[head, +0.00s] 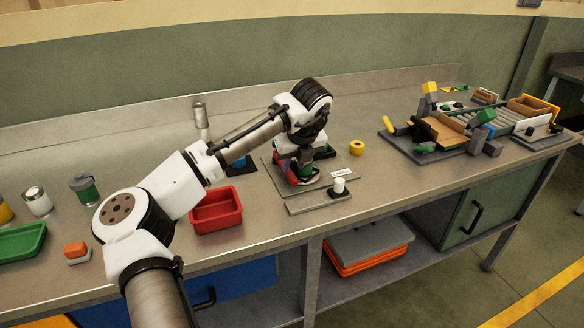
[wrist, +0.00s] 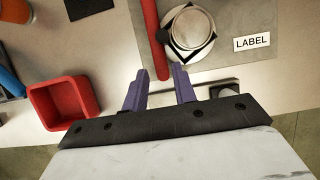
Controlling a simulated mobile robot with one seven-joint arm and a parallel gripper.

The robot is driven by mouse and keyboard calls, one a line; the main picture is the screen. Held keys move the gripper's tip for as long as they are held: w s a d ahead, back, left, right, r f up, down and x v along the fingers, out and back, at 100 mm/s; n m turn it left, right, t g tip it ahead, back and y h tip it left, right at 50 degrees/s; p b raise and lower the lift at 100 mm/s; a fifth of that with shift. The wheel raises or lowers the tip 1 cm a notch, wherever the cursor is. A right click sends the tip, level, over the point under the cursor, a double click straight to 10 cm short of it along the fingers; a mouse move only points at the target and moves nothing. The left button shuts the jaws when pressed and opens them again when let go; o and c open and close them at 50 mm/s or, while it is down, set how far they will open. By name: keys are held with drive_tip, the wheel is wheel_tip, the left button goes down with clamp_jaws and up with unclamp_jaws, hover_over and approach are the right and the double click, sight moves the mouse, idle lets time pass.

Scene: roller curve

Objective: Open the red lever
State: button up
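The red lever (wrist: 151,38) is a long bar running from the top edge of the wrist view down to between my fingertips. It lies beside a round whitish fitting (wrist: 190,28) on a grey plate. In the head view, red parts (head: 308,179) show under my wrist, with most of the fixture hidden by the arm. My gripper (wrist: 160,70) has two purple fingers spread apart, one on each side of the lever's near end in the picture. A gap shows at the right finger. I cannot tell how far above the lever the fingers are.
A red bin (head: 216,209) stands left of the plate. A white knob (head: 339,185) on a grey base stands at the front, near a label (head: 341,173). A roller conveyor (head: 512,116) with blocks fills the right side.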

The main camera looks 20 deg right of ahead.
sight(291, 173)
drive_tip(key=shift+x, duration=2)
clamp_jaws()
